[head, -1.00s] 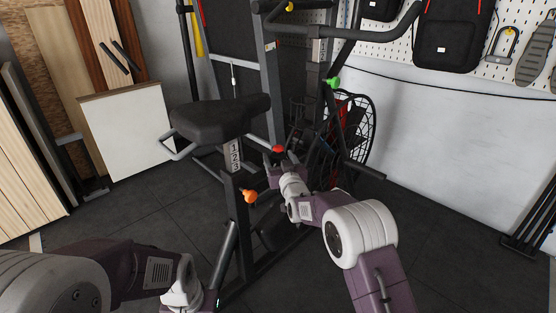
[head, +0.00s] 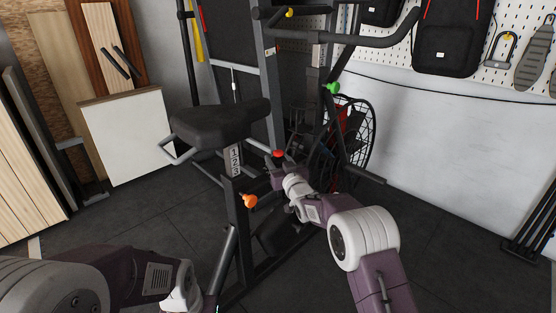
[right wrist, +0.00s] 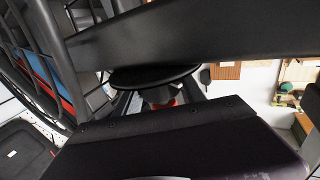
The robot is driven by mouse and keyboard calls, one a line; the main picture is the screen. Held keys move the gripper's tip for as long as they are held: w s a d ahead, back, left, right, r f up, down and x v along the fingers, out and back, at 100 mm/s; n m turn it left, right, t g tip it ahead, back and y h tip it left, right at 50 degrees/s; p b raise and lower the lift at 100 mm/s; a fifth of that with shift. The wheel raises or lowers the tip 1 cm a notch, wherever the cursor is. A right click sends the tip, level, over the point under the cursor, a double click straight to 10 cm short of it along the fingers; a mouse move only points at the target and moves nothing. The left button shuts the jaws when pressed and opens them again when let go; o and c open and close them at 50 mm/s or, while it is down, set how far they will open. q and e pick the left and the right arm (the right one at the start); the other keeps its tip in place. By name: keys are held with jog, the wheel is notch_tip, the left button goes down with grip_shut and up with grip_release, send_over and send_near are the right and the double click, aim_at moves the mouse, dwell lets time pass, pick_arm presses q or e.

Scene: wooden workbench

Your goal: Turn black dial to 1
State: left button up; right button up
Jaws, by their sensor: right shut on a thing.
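My right gripper (head: 277,175) is beside the exercise machine's frame, just below a red knob (head: 279,154). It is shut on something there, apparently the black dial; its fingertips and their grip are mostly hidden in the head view. In the right wrist view a flat round black disc (right wrist: 150,77), which looks like the dial, lies just beyond the dark gripper body (right wrist: 170,140). A bit of red shows under the disc. I cannot read the dial's setting. My left arm is low at the left, and its gripper is barely seen at the bottom edge.
The machine has a black seat (head: 218,124), a post with a 1-2-3 label (head: 234,161), an orange knob (head: 249,201), a green knob (head: 332,88) and a caged fan wheel (head: 357,135). A frame bar (right wrist: 200,35) crosses close above the disc.

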jog(key=shift+r, duration=0.1)
jog(key=shift+y, duration=0.3)
jog(key=o, duration=1.3)
jog(key=shift+o, duration=0.2)
jog(key=shift+s, duration=0.1)
